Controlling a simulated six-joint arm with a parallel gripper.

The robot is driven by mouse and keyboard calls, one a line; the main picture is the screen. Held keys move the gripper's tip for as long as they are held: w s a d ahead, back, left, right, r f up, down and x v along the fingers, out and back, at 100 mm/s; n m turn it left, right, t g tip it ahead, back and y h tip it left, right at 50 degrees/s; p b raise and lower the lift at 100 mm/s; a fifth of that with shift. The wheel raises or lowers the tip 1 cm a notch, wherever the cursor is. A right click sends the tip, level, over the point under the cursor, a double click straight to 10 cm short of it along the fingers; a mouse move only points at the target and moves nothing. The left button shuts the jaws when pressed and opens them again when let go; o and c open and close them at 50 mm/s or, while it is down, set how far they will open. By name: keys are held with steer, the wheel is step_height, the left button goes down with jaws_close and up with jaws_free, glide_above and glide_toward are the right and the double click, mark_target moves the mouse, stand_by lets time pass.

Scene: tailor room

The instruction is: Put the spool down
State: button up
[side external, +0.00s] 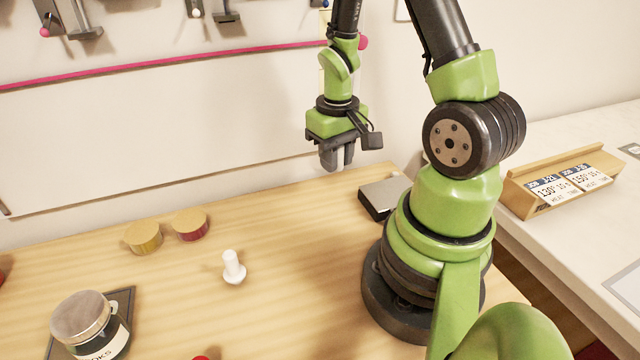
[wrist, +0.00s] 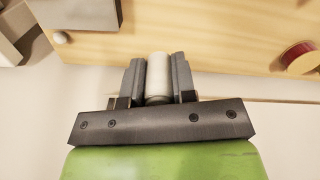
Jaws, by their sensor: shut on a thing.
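A white spool (wrist: 158,75) stands between the two dark fingers of my gripper (wrist: 158,80) in the wrist view. In the side external view my gripper (side external: 337,160) points down, raised above the back part of the wooden table (side external: 300,290). The fingers are shut on the spool, and only a pale sliver of it shows between them there. A second white spool-like piece (side external: 233,268) stands on the table, to the left of and nearer than my gripper.
A lidded jar (side external: 85,320) stands on a dark mat at front left. A grey-topped dark box (side external: 383,197) lies beside my base. Bare wood lies between the white piece and the box.

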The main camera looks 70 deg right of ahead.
steer(key=w+a, duration=0.8)
steer(key=a, duration=0.2)
glide_above(272, 232)
step_height(272, 232, down, 4)
steer(key=shift+f, duration=2.75)
steer(key=shift+f, duration=0.1)
steer(key=o, duration=0.9)
